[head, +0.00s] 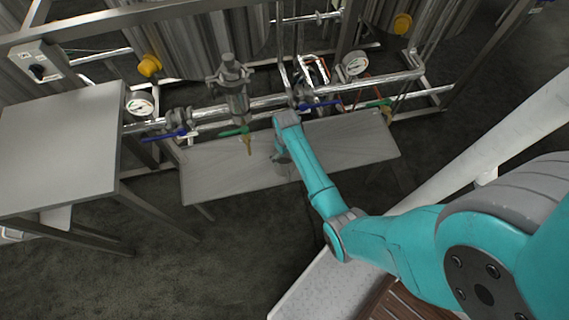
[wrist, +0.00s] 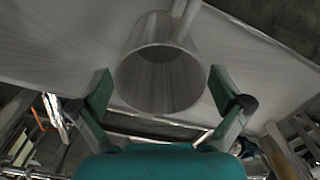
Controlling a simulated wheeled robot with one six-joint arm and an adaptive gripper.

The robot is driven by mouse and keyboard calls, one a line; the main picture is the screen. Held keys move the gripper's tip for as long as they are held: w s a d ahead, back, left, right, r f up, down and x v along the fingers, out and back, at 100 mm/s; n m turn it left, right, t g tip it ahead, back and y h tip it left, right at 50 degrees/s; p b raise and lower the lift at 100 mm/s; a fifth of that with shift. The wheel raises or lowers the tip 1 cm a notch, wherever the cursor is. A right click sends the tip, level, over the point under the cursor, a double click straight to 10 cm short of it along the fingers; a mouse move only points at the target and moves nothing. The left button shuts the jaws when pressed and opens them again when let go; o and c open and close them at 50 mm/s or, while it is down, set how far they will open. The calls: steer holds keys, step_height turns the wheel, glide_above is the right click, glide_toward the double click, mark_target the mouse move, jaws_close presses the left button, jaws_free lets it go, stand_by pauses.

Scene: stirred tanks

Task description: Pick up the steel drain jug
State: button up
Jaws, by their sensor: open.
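The steel drain jug (wrist: 160,75) is a grey metal cylinder with its open mouth showing in the wrist view. A bar that looks like its handle (wrist: 184,18) runs from its far side toward the top. My gripper (wrist: 160,88) is open, with one finger on each side of the jug and a gap showing at both sides.
Behind the bench runs a pipe with a blue-handled valve (head: 318,104), a green-handled valve (head: 234,131) and a gauge (head: 356,64). A grey table (head: 60,150) stands at the left. The bench top is bare on both sides of the arm.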

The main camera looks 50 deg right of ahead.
steer(key=shift+w+f, duration=0.1)
steer(key=shift+f, duration=1.7)
steer(key=c, duration=0.9)
steer(key=shift+r, duration=0.15)
